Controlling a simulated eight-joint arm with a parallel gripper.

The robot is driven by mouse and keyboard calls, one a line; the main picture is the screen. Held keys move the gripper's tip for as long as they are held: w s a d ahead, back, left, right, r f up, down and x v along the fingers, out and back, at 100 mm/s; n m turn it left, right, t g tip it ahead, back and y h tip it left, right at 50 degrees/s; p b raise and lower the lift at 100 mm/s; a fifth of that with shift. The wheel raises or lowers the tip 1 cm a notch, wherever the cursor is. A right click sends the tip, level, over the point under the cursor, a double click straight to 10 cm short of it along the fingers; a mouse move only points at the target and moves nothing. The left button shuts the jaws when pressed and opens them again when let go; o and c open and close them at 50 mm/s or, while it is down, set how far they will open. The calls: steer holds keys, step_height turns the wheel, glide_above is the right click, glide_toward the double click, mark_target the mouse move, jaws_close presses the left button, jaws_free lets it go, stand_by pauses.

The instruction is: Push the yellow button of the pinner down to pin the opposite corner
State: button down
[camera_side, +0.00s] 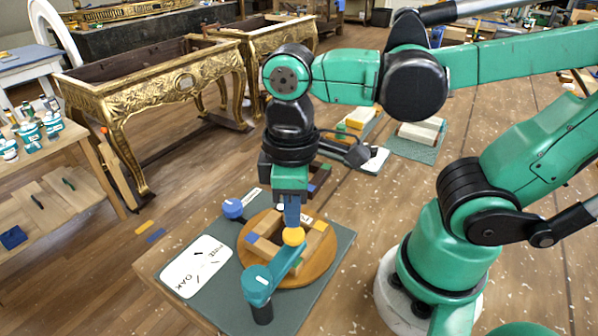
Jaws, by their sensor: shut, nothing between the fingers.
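The yellow button (293,236) sits at the end of the teal pinner (262,284), whose arm reaches over a square wooden frame (318,240). The frame lies on a round wooden disc (248,238). My gripper (292,222) points straight down, its blue fingers shut and empty. The fingertips are right at the top of the yellow button; I cannot tell whether they touch it. The far part of the frame is partly hidden behind my gripper and the pinner.
A blue knob (233,208) stands at the disc's far left on the dark mat (225,295). A white label card (196,266) lies to the left. Behind stand a pad with pale blocks (421,132) and a gilt console (150,80).

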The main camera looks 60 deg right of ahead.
mark_target(293, 233)
steer(key=shift+r, duration=2)
steer(key=w+d+f+m+t, duration=0.2)
steer(key=w+d+m+t, duration=0.4)
steer(key=w+t, duration=0.1)
steer(key=shift+w+d+f, duration=0.3)
steer(key=shift+d+f, duration=0.05)
steer(key=shift+f, duration=0.05)
